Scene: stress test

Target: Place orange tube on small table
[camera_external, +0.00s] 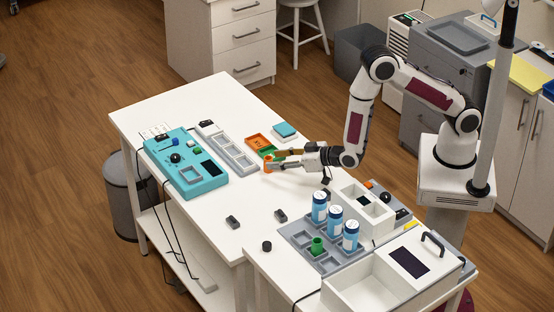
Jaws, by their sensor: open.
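A small orange tube (268,164) stands on the long white table, beside an orange-and-green tray (258,142). My gripper (277,160) reaches in from the right, low over the table, with its fingers at the orange tube. It is open; whether a finger touches the tube is too small to tell. A smaller white table (262,264) stands at the front right, against the long table. On it is a grey rack (297,236) with blue-and-white cans (335,221) and a green tube (317,246).
A teal device (203,178) and a grey compartment tray (232,153) lie left of my gripper. Small dark blocks (232,222) lie near the long table's front. White boxes (362,290) crowd the smaller table.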

